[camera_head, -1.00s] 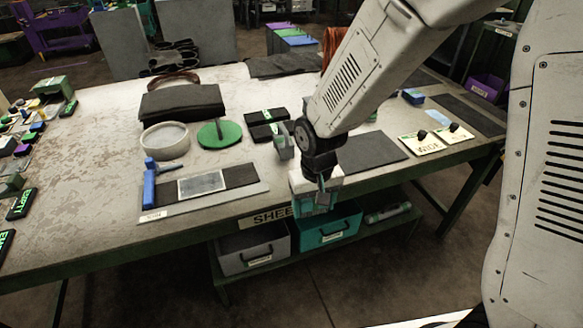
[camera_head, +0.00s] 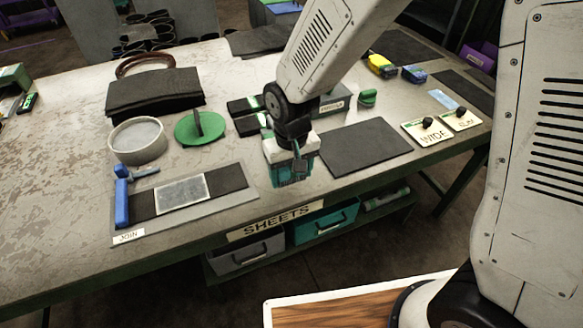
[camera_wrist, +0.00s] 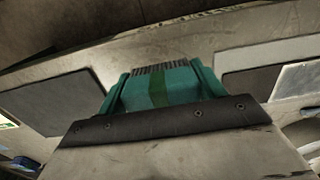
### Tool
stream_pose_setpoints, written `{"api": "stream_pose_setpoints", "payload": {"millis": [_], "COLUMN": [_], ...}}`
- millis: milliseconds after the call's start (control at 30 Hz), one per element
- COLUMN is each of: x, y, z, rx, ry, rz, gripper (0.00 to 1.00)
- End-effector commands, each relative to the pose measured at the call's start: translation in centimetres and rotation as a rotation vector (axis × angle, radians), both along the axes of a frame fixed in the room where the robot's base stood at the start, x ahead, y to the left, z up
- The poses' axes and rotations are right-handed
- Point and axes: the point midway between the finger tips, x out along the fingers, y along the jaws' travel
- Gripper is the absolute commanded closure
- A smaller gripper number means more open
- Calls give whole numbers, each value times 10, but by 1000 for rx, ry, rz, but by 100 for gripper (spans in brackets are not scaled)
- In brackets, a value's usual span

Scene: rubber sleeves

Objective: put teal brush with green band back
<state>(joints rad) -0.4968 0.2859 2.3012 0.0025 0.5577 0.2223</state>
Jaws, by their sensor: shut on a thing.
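My gripper (camera_head: 291,176) is shut on the teal brush (camera_head: 285,174), in front of the table's near part in the head view. In the wrist view my gripper (camera_wrist: 160,78) has teal fingers on either side of the brush (camera_wrist: 182,87). A dark green band crosses the brush's middle, and grey bristles show along its far edge. The brush appears above the tabletop, between the joining board and a dark mat; its exact height is unclear. No marked place for the brush is clearly visible.
The joining board (camera_head: 230,200) with a blue-handled tool (camera_head: 122,200) lies left. A dark mat (camera_head: 367,147) lies right, near plates marked WIDE (camera_head: 426,133). A sieve (camera_head: 138,140) and green disc (camera_head: 188,130) stand behind.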

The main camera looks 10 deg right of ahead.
Motion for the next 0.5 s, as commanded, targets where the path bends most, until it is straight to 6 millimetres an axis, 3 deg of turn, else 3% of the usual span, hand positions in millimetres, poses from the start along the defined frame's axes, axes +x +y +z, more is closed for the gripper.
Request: {"api": "stream_pose_setpoints", "payload": {"millis": [167,333,500], "x": [5,4,4], "y": [1,3,4], "z": [-1,-29,-37], "rx": [0,-2,0], "ry": [0,5,0], "rz": [2,7,8], "gripper": [61,61,61]}}
